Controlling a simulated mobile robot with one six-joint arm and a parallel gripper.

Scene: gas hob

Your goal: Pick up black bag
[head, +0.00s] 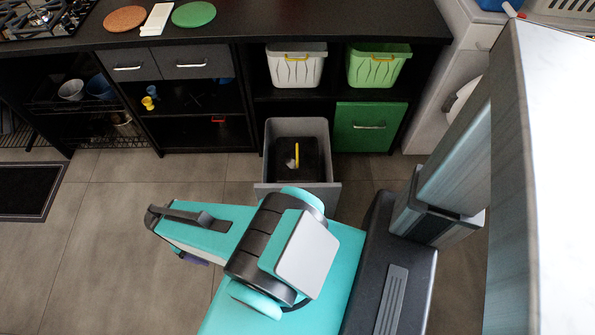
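A black bag-like object (308,166) with a yellow handle sits inside an open grey pull-out bin (285,128) under the counter. It is dark inside the bin, so the bag's exact shape is hard to make out. My teal arm is folded in the foreground, in front of and below the bin in the picture. I cannot make out my gripper's fingers, which seem hidden behind or beneath the arm links. Nothing of mine is seen touching the bag.
The green cabinet door (371,127) is beside the bin. A white basket (296,67) and a green basket (378,66) are on the shelf above. The dark counter (330,20) overhangs. Tiled floor (110,220) is free at left; a dark mat (28,192) lies there. A white surface (555,130) stands close at right.

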